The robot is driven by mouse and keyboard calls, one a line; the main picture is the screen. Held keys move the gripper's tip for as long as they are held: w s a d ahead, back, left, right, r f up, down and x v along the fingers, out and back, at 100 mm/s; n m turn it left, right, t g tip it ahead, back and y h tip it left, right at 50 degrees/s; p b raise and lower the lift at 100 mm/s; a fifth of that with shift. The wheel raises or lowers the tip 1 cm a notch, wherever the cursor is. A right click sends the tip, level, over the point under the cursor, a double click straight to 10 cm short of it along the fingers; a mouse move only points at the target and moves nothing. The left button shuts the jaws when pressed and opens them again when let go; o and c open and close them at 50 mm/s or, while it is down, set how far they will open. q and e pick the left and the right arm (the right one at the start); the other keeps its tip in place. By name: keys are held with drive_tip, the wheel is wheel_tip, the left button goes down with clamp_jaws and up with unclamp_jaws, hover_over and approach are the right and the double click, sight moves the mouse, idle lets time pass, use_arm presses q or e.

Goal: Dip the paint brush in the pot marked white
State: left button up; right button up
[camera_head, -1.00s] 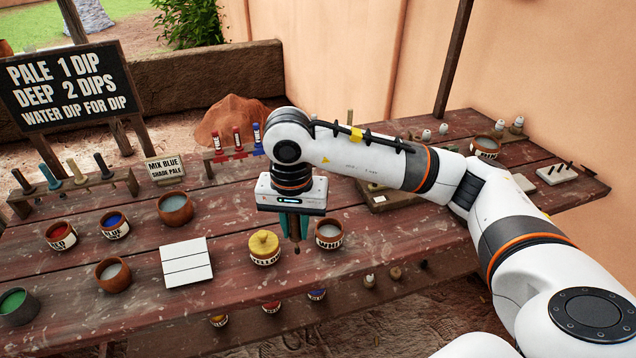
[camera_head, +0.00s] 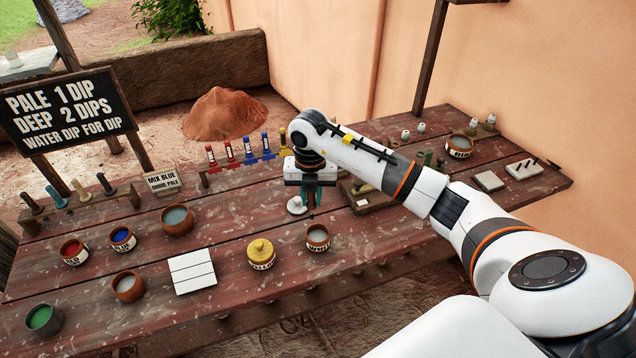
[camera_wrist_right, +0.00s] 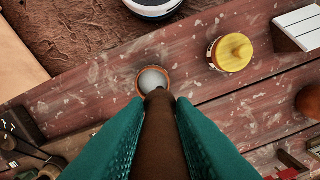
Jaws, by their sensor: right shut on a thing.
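The white pot (camera_head: 317,239) is a small open terracotta pot with pale paint inside and a partly legible "WHI..." label. It stands upright near the table's front edge, right of the yellow-lidded pot (camera_head: 261,254). My right gripper (camera_head: 310,207) is behind it in the head view, pointing down. Its teal fingers are shut on the brown handle of the paint brush (camera_wrist_right: 158,135). In the right wrist view the brush's far end overlaps the near rim of the white pot (camera_wrist_right: 152,80); bristles and contact cannot be made out. My left gripper is not in view.
A pale round lid (camera_head: 297,206) lies beside the gripper. A brush rack (camera_head: 70,201) and tube rack (camera_head: 240,157) are behind.

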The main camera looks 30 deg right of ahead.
wheel_tip(320, 180, down, 6)
drive_tip(key=d+m+b, duration=0.1)
drive_tip(key=m+b, duration=0.2)
drive_tip(key=m, duration=0.1)
drive_tip(key=shift+d, duration=0.35)
drive_tip(key=shift+s, duration=0.1)
idle(0.7)
drive_tip(key=shift+f, duration=0.1)
drive_tip(key=shift+f+b, duration=1.8)
drive_tip(key=shift+f, duration=0.5)
drive_tip(key=shift+r, duration=0.1)
wheel_tip(320, 180, up, 7)
drive_tip(key=p, duration=0.5)
idle(0.5)
idle(0.3)
